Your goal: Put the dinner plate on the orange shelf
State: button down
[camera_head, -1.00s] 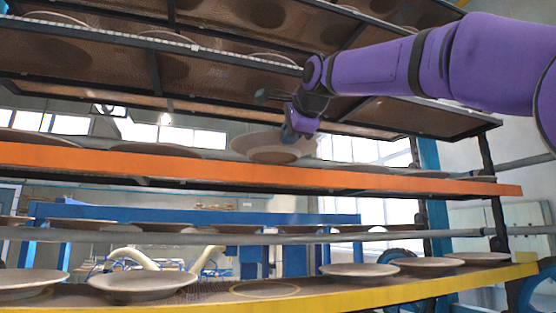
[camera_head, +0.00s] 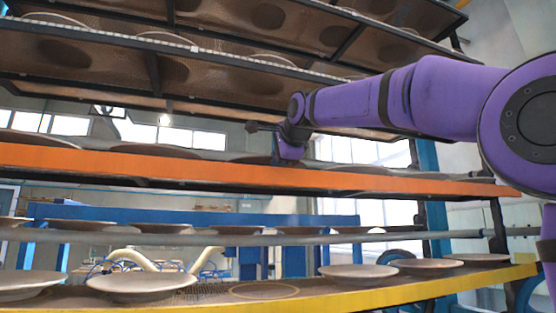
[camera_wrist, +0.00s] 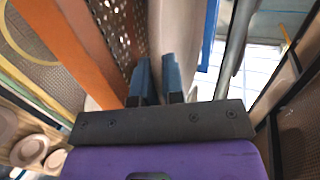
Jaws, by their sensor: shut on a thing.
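The dinner plate (camera_head: 255,159) is brownish grey and shows just above and behind the front edge of the orange shelf (camera_head: 190,167); its lower part is hidden by that edge. My gripper (camera_head: 284,160) is shut on the plate's rim, low at the orange edge. In the wrist view, the two blue fingers (camera_wrist: 157,82) close around the pale plate (camera_wrist: 178,35), beside the orange shelf edge (camera_wrist: 85,45) and its perforated deck (camera_wrist: 122,30). I cannot tell whether the plate touches the deck.
Other plates sit on the orange shelf, left (camera_head: 157,150) and right (camera_head: 358,168). A dark mesh shelf (camera_head: 225,88) hangs close above my arm. The yellow-edged shelf (camera_head: 400,296) below holds several plates and has a bare yellow ring (camera_head: 264,290).

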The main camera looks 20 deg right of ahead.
jog(key=c, duration=1.2)
grip_release()
jog(key=shift+f, duration=0.1)
jog(key=shift+s, duration=0.1)
jog(key=v, duration=1.2)
jog(key=s+d+f+n+g, duration=0.2)
jog(key=s+f+n, duration=0.3)
jog(key=f, duration=1)
jog(key=s+d+f+n+g, duration=0.1)
jog(key=s+f+n+g, duration=0.2)
jog(key=s+f+n, duration=0.3)
jog(key=s+d+f+n+g+h, duration=0.1)
jog(key=s+f+n, duration=0.5)
jog(key=s+f, duration=0.7)
jog(key=shift+s+d+f+g, duration=0.1)
jog(key=shift+d+f+g, duration=0.25)
jog(key=shift+f, duration=1.7)
jog(key=shift+s+d+f+g, duration=0.15)
jog(key=shift+f+g, duration=0.3)
jog(key=shift+f, duration=1.55)
jog(key=shift+s+d+f+g, duration=0.1)
jog(key=shift+d+f+g, duration=0.3)
jog(key=shift+f, duration=1.65)
jog(key=shift+w, duration=0.1)
